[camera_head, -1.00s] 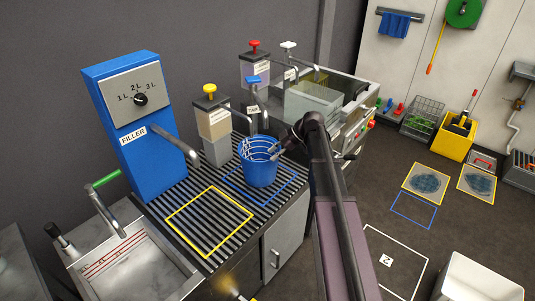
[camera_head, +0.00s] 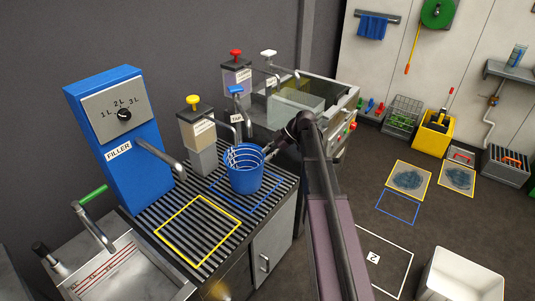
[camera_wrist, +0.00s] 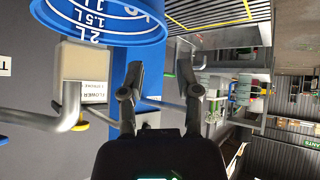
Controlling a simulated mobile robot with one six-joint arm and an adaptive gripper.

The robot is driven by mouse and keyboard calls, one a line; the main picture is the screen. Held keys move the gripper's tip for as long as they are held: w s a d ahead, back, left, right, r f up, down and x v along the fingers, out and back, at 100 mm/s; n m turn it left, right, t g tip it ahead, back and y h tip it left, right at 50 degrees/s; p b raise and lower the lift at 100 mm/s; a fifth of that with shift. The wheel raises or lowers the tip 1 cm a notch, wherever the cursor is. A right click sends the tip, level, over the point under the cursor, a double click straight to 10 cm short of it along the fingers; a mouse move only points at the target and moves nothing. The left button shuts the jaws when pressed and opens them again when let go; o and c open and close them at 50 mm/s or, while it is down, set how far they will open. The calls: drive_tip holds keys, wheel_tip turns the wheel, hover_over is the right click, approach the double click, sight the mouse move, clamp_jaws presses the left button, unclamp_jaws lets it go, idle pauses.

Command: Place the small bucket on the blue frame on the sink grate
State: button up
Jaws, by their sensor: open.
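The small blue bucket (camera_head: 245,176) stands upright on the dark slatted sink grate (camera_head: 172,216), within the blue frame (camera_head: 266,194) as far as the head view shows. The bucket hides part of the frame's far side. My gripper (camera_head: 272,149) is just right of the bucket's rim in the head view. In the wrist view my gripper (camera_wrist: 158,92) has its fingers spread with nothing between them. The bucket (camera_wrist: 100,25) with its litre marks shows at upper left there, apart from the fingertips.
A yellow frame (camera_head: 238,222) marks the grate nearer the sink. The blue filler (camera_head: 118,150) with its spout stands left, and the yellow-topped dispenser (camera_head: 197,130) stands behind the bucket. A tank machine (camera_head: 310,105) is behind my arm. Floor to the right is mostly open.

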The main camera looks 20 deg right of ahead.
drive_tip(key=s+a+f+m+h, duration=0.2)
drive_tip(key=s+a+m+h, duration=0.1)
drive_tip(key=s+m, duration=0.3)
drive_tip(key=s+a+f+m+g+h, duration=0.1)
drive_tip(key=s+a+m+h, duration=0.1)
drive_tip(key=s+m, duration=0.4)
drive_tip(key=s+a+f+m+h, duration=0.2)
drive_tip(key=s+m, duration=0.4)
drive_tip(key=s, duration=0.4)
drive_tip(key=shift+a+f+g+h, duration=0.3)
drive_tip(key=shift+a+h, duration=0.55)
drive_tip(key=shift+h, duration=0.05)
